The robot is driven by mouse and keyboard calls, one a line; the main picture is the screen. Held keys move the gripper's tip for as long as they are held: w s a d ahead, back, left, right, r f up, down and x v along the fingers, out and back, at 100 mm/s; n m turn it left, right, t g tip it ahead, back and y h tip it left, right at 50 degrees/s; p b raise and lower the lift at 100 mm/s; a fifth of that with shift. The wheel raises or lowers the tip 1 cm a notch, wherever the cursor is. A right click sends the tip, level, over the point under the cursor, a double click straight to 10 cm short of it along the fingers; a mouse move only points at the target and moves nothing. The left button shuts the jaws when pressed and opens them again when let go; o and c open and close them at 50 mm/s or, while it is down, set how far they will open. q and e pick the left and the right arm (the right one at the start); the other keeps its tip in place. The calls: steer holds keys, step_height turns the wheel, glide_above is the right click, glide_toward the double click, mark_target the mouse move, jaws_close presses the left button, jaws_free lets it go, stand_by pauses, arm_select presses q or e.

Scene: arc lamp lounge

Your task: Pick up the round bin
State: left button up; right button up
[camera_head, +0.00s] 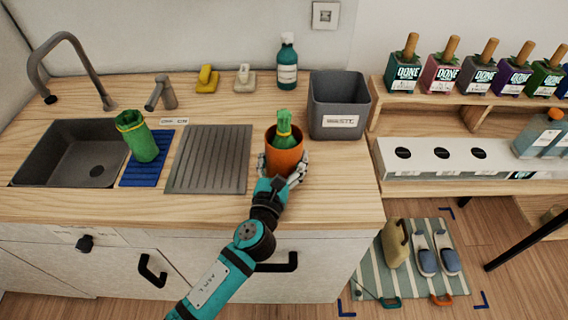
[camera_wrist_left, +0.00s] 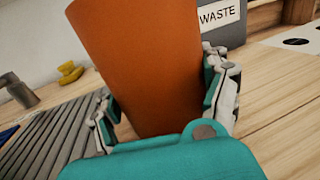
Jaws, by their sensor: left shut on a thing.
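The round bin (camera_head: 283,161) is orange-brown and stands out on the right part of the wooden counter, with a tied green bag (camera_head: 284,130) sticking up from its top. My left gripper (camera_head: 284,172) is shut around its sides, one finger on each side. In the left wrist view the round bin (camera_wrist_left: 145,65) fills the middle between the fingers (camera_wrist_left: 165,105) and looks slightly tilted in the picture. Its base is hidden by the gripper, so I cannot tell whether it touches the counter. My right gripper is not in view.
A grey square bin (camera_head: 338,92) with a label stands close behind and right. A ribbed drainboard (camera_head: 208,160) lies left, then a blue mat (camera_head: 140,172) bearing a green bundle (camera_head: 138,138), and the sink (camera_head: 75,152). The counter's front edge is near.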

mark_target(289, 163)
arm_select(q)
steer(key=shift+r, duration=0.15)
steer(key=shift+r+p, duration=0.35)
steer(key=shift+r, duration=0.2)
step_height(289, 163, up, 2)
steer(key=shift+r+p, duration=0.15)
steer(key=shift+p, duration=0.3)
steer(key=s+r+b, duration=0.1)
steer(key=s+b, duration=0.1)
steer(key=s, duration=1.4)
steer(key=shift+r, duration=0.25)
steer(key=shift+w, duration=0.15)
